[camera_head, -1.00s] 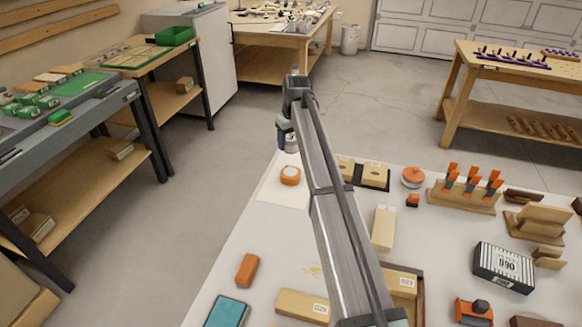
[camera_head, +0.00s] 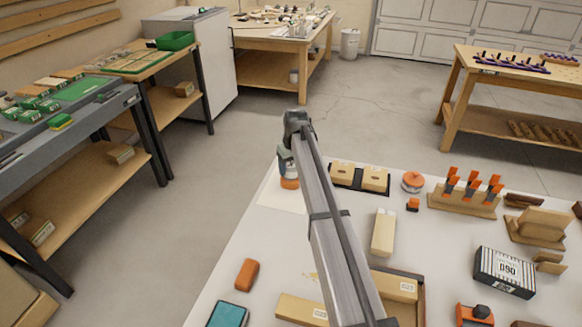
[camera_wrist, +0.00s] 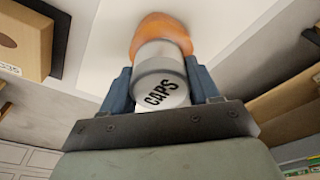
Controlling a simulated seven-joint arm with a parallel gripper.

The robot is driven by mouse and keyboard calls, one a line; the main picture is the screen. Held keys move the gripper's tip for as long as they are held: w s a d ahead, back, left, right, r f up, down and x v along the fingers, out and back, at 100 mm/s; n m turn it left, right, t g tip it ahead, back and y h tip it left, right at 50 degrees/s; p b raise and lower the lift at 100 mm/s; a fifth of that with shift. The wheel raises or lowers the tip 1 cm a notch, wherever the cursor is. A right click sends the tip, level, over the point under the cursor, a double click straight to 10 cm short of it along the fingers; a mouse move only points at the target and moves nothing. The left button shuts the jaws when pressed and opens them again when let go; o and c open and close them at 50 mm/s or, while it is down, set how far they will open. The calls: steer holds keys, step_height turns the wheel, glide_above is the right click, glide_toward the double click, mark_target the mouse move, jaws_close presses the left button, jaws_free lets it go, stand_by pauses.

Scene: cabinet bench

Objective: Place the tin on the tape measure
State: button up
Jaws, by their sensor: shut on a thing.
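The tin (camera_wrist: 160,62) is a grey can with a pale end lettered CAPS. My gripper (camera_wrist: 161,82) is shut on it, one blue-grey finger on each side. In the head view the tin (camera_head: 289,170) is upright and largely hidden by my arm. The orange tape measure (camera_head: 289,184) lies on a white sheet near the table's far left corner, directly below the tin. It also shows in the wrist view (camera_wrist: 163,26), right beyond the tin's far end. I cannot tell whether the two touch.
An orange round item (camera_head: 413,181) and a rack of orange-handled tools (camera_head: 466,190) are farther right.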

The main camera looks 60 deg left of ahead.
steer(key=shift+f, duration=0.15)
steer(key=o, duration=1.1)
step_height(320, 180, up, 12)
steer(key=d, duration=0.1)
steer(key=shift+d, duration=0.4)
